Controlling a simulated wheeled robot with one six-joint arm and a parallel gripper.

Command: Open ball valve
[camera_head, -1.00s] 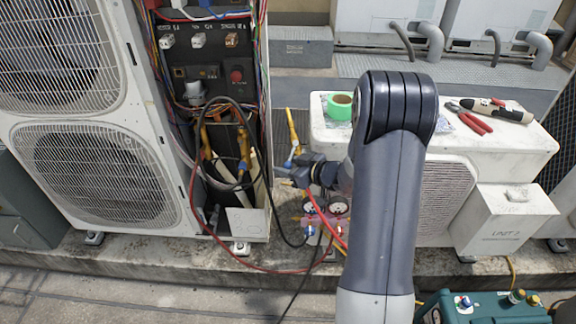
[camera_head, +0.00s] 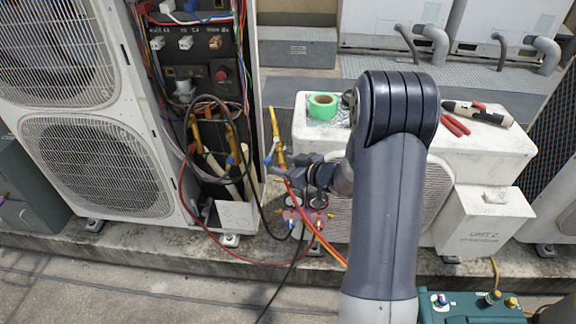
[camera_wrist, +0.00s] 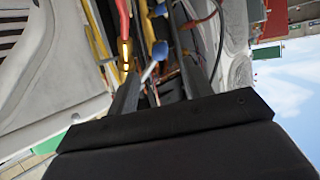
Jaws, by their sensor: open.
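A yellow hose (camera_head: 275,126) with a blue fitting (camera_head: 269,153) hangs beside the open condenser cabinet, just above and in front of my gripper. This blue fitting may be the ball valve; its handle position is too small to tell. My gripper (camera_head: 279,173) points left toward the cabinet. In the wrist view my gripper (camera_wrist: 160,88) is open, its two dark fingers apart. Blue parts (camera_wrist: 160,50) and a yellow piece with a red hose (camera_wrist: 125,52) show beyond and between the fingertips. I cannot tell whether either finger touches them.
The condenser unit (camera_head: 100,165) stands left, its open cabinet full of wires and hoses. A gauge manifold (camera_head: 304,216) with red and black hoses hangs below my gripper. A white unit (camera_head: 470,150) carries green tape (camera_head: 323,106) and pliers (camera_head: 456,126). A teal machine (camera_head: 470,306) stands front right.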

